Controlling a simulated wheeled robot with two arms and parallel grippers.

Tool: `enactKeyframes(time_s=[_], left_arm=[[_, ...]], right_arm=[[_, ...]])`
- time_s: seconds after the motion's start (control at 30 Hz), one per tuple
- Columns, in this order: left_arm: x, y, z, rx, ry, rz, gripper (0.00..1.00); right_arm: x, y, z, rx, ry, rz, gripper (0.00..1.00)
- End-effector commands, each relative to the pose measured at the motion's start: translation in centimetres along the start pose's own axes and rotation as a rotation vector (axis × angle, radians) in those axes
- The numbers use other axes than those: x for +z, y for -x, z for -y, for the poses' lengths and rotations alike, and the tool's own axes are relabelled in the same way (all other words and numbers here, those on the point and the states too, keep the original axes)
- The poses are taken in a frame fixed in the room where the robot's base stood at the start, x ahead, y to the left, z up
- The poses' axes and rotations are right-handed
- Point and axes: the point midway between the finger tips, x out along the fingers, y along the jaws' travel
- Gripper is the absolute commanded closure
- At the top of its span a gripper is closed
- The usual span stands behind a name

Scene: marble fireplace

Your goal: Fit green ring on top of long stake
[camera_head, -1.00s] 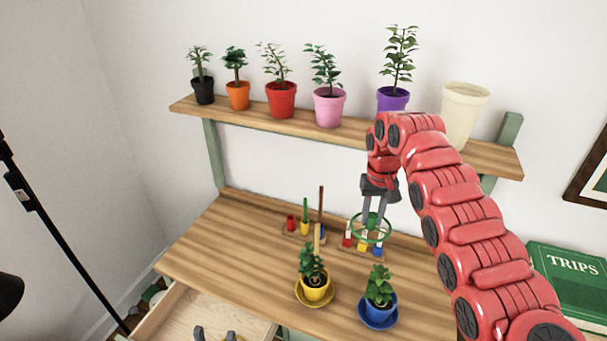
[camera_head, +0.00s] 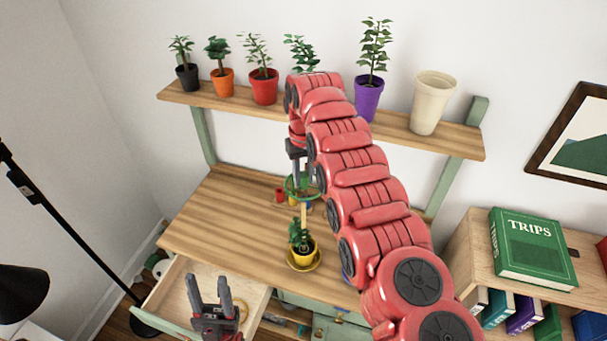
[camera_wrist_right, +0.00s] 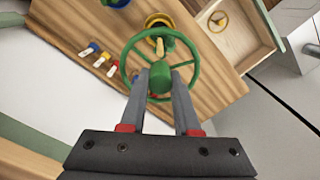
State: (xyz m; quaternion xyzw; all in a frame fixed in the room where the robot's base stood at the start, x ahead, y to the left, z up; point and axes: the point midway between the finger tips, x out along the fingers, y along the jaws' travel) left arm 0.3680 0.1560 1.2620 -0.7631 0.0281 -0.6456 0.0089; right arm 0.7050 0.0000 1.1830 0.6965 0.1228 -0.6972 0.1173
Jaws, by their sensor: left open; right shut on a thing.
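My right gripper (camera_head: 301,178) is shut on the green ring (camera_head: 287,188) and holds it above the table, behind the yellow potted plant (camera_head: 304,254). In the right wrist view the ring (camera_wrist_right: 124,60) looks like a wheel with spokes, its thick green hub (camera_wrist_right: 160,76) between the fingers. A light wooden stake (camera_head: 304,218) stands at the yellow pot, apparently just below and in front of the ring. Its tan top seems to show beside the hub in the wrist view. The long brown stake of the peg rack is hidden now. My left gripper (camera_head: 210,292) is open and empty, by the drawer.
A red peg piece (camera_head: 280,195) shows beside the ring. The blue pot is mostly behind my right arm. The drawer (camera_head: 178,300) is open; the table's left side is clear.

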Motion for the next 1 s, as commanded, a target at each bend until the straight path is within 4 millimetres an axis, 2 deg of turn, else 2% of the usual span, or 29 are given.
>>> enactKeyframes(time_s=[0.27,0.57,1.0], left_arm=[[0.2,1.2,-0.1,0.000,0.000,0.000,0.50],[0.6,3.8,-0.2,0.000,0.000,0.000,0.50],[1.2,7.4,-0.4,0.000,0.000,0.000,0.50]], right_arm=[[0.0,-0.3,0.0,-0.001,0.000,-0.001,1.00],[0.1,-0.3,0.0,-0.002,0.000,-0.007,1.00],[0.1,-4.4,0.0,-0.001,0.001,-0.003,1.00]])
